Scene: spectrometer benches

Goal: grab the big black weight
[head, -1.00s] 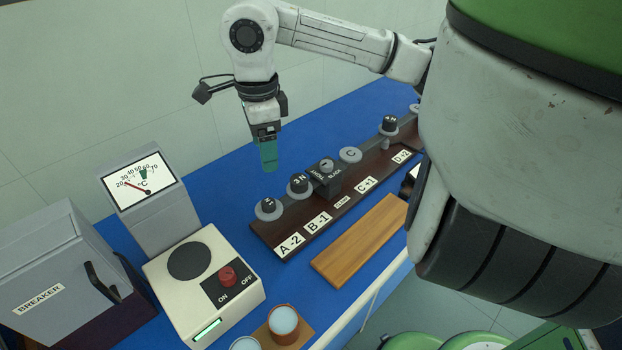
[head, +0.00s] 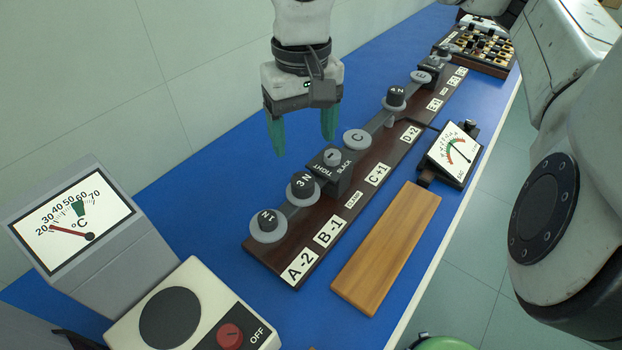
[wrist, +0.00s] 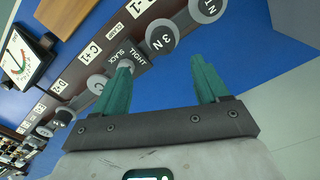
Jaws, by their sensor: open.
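Several black cylindrical weights stand on round grey pans along the dark wooden balance board. The one marked 3 N (head: 302,185) is at B-1 and also shows in the wrist view (wrist: 160,38). A smaller one marked 1 N (head: 267,220) is at A-2. I cannot tell for sure which is biggest. My gripper (head: 303,136) is open and empty, with green fingers pointing down, above and behind the board near the 3 N weight and the central block. It touches no weight.
The board (head: 325,250) lies on a blue bench (head: 205,195). A wooden plank (head: 388,250) and a dial meter (head: 452,150) lie in front. The blue area behind the board is clear.

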